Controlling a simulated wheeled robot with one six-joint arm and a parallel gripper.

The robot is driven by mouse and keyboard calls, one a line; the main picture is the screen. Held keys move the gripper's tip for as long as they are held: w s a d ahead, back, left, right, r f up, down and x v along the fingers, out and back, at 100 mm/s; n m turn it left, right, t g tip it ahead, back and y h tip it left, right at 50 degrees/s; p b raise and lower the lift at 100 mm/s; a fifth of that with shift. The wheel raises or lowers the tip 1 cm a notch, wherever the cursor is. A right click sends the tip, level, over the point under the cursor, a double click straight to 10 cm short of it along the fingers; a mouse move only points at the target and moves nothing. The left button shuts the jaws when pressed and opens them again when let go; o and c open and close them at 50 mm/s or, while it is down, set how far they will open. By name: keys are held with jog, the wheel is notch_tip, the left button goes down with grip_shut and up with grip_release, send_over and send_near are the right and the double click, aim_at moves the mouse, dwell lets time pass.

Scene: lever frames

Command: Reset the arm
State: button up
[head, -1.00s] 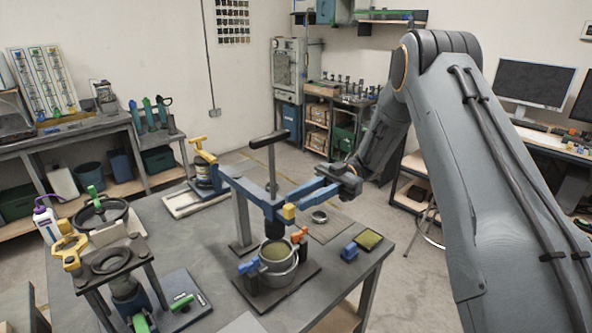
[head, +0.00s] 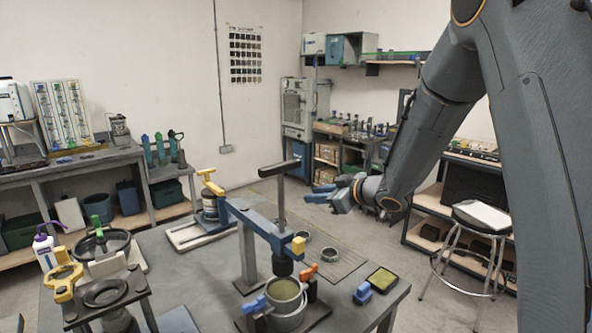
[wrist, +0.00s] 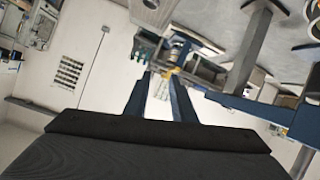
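A blue lever arm (head: 252,221) slopes across a stand on the grey bench. It has a yellow handle (head: 206,175) at its far left end and a yellow block (head: 298,245) at its near right end. A pot (head: 287,300) sits below the near end. My gripper (head: 314,193) is in the air behind and to the right of the lever arm, apart from it in the head view. Its two blue fingers (wrist: 161,98) show in the wrist view with an empty gap between them. The gripper is open and holds nothing.
A dark T-shaped post (head: 281,195) rises beside the lever arm. A blue clip (head: 362,293) and a green-yellow pad (head: 382,279) lie at the bench's right. A stool (head: 470,228) stands to the right. Open floor lies behind the bench.

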jog(key=s+d+f+m+g+h+b, duration=0.1)
jog(key=s+d+f+m+h, duration=0.3)
jog(key=s+d, duration=0.2)
jog(key=s+d+f+m+g+h+b, duration=0.1)
jog(key=s+d+f+m+h+b, duration=0.1)
jog(key=s+d+f+m+h, duration=0.35)
jog(key=s+f+m+g, duration=0.1)
jog(key=s+f+g, duration=0.1)
jog(key=s, duration=0.9)
jog(key=s+d+f+m+g+b, duration=0.1)
jog(key=s+g, duration=0.3)
jog(key=s, duration=0.6)
jog(key=shift+s+f+g, duration=0.3)
jog(key=shift+s+f, duration=0.05)
jog(key=shift+f, duration=0.45)
